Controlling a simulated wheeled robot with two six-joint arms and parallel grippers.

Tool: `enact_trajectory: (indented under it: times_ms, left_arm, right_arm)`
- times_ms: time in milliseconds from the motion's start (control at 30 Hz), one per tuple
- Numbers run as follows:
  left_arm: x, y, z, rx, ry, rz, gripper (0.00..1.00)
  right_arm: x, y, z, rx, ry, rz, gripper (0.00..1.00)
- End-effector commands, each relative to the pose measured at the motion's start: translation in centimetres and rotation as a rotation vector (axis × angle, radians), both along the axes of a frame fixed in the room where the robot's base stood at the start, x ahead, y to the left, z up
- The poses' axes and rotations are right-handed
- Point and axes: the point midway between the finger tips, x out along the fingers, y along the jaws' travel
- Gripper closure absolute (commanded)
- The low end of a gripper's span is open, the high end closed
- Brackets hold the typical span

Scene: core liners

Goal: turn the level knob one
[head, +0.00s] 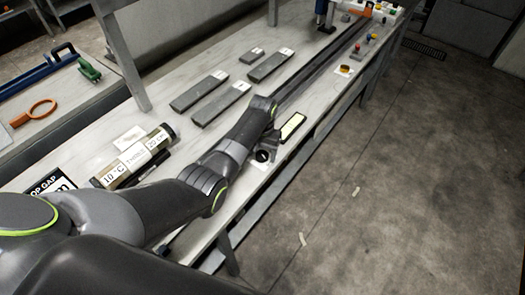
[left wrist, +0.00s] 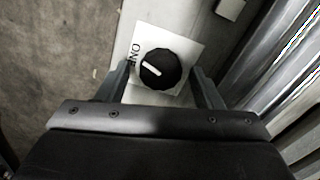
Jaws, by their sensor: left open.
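The level knob (left wrist: 160,69) is a round black knob with a white pointer bar. It sits on a white plate (left wrist: 190,47) with the letters ONE beside the knob. In the left wrist view my left gripper (left wrist: 163,84) is open. Its two fingers stand on either side of the knob, with a gap visible at each side. In the head view the left gripper (head: 268,146) is over the bench's front edge, and the dark knob (head: 262,156) shows just below it, partly hidden. My right gripper is not in view.
A lit panel (head: 292,127) lies right of the gripper. Labelled tubes (head: 135,158) and several grey slabs (head: 221,104) lie on the pale bench (head: 205,139). A yellow-brown round piece (head: 344,69) sits further along the edge. The floor (head: 400,190) at right is mostly open.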

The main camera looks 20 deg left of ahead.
Motion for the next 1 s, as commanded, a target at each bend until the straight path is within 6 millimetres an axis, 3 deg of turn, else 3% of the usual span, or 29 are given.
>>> enact_trajectory:
  times_ms: [100, 433, 667, 1000]
  left_arm:
    - [0.0, 0.0, 0.0, 0.0, 0.0, 0.0, 0.4]
    - [0.0, 0.0, 0.1, 0.0, 0.0, 0.0, 0.83]
    - [0.0, 0.0, 0.4, 0.0, 0.002, -0.057, 0.84]
    - [0.0, -0.1, 0.3, 0.001, 0.002, -0.359, 0.84]
  right_arm:
    - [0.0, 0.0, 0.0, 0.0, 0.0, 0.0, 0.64]
    - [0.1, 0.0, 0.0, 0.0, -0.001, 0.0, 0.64]
    - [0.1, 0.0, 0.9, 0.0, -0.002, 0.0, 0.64]
    - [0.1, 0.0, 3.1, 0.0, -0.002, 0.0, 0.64]
